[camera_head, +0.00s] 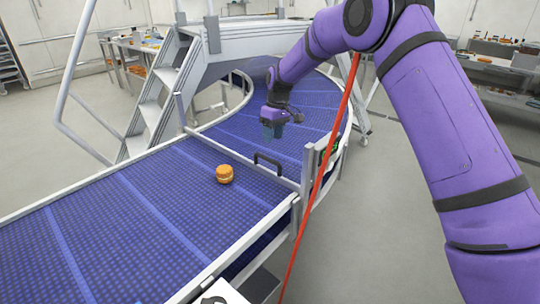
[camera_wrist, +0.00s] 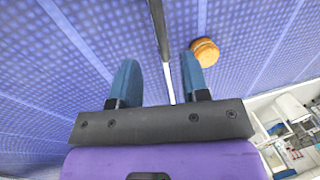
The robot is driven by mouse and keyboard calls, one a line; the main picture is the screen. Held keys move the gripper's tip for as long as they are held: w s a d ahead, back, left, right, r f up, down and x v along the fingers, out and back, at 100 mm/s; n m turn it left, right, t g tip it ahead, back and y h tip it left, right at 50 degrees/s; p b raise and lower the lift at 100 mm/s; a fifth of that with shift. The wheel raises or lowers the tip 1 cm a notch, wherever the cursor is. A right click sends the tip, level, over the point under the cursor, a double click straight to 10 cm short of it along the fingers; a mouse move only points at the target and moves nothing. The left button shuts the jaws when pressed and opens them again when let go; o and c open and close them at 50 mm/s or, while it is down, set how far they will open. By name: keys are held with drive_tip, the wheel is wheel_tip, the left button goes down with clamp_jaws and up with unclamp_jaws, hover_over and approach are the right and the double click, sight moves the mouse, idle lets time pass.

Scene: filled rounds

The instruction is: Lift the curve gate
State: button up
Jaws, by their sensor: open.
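The curve gate (camera_head: 240,161) is a low, thin pale bar across the blue conveyor, with a black bracket-shaped handle (camera_head: 267,158) on top. In the head view it looks lowered. My gripper (camera_head: 272,131) is above the belt near the handle, with teal fingers pointing down. In the wrist view the fingers of my gripper (camera_wrist: 160,70) are apart and empty. The gate's pale edge (camera_wrist: 168,80) and the dark handle (camera_wrist: 156,22) line up with the gap between them. I cannot tell the height left between fingertips and handle.
One orange-brown filled round (camera_head: 224,174) lies on the belt (camera_head: 110,230) on the near side of the gate; it also shows beside a finger in the wrist view. Metal rails (camera_head: 240,245) edge the belt.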

drive_tip(key=f, duration=0.5)
drive_tip(key=s+a+f, duration=0.1)
drive_tip(key=f, duration=0.1)
drive_tip(key=shift+f, duration=0.4)
drive_tip(key=shift+r, duration=0.1)
clamp_jaws()
